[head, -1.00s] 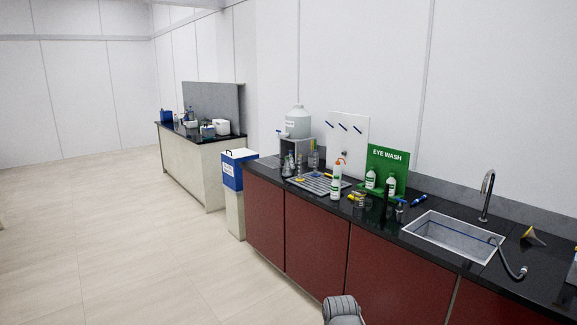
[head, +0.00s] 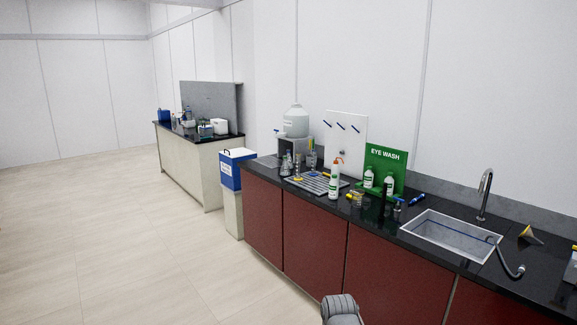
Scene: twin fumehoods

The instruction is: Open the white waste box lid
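The waste box (head: 233,204) stands on the floor at the left end of the red-fronted counter. It has a pale body, a blue upper band with a label, and a white lid (head: 238,155) with a dark handle on top. The lid looks shut. A grey rounded part of my arm (head: 342,310) shows at the bottom edge, far from the box. My gripper's fingers cannot be made out, so I cannot see whether they are open or shut.
The red-fronted counter (head: 312,244) runs along the right, bearing bottles, glassware, a green eye wash stand (head: 386,166) and a sink (head: 452,236). Another bench (head: 187,160) stands behind the box. The floor (head: 110,245) to the left is clear.

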